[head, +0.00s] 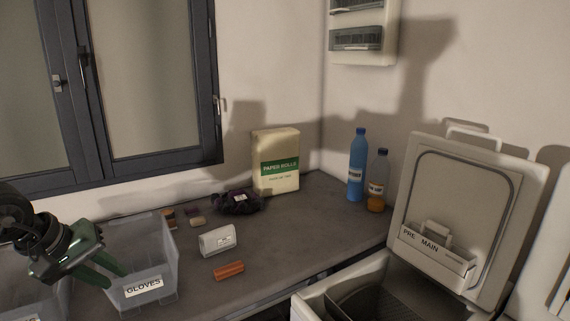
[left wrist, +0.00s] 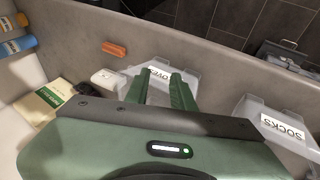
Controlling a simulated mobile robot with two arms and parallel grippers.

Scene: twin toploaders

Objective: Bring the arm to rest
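My left gripper (head: 116,279) is at the left of the head view, above and beside the clear bin labelled GLOVES (head: 167,280). In the left wrist view its two green fingers (left wrist: 162,76) are apart with nothing between them, and they point over the GLOVES bin (left wrist: 206,85). The bin looks empty where I can see into it. My right gripper shows in neither view.
A bin labelled SOCKS (left wrist: 265,112) stands beside it. An orange bar (head: 229,271), a white box (head: 217,240), a dark bundle (head: 236,204), a paper rolls pack (head: 276,163) and two bottles (head: 357,168) stand on the counter (head: 300,225). An open-lidded toploader (head: 455,215) is at right.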

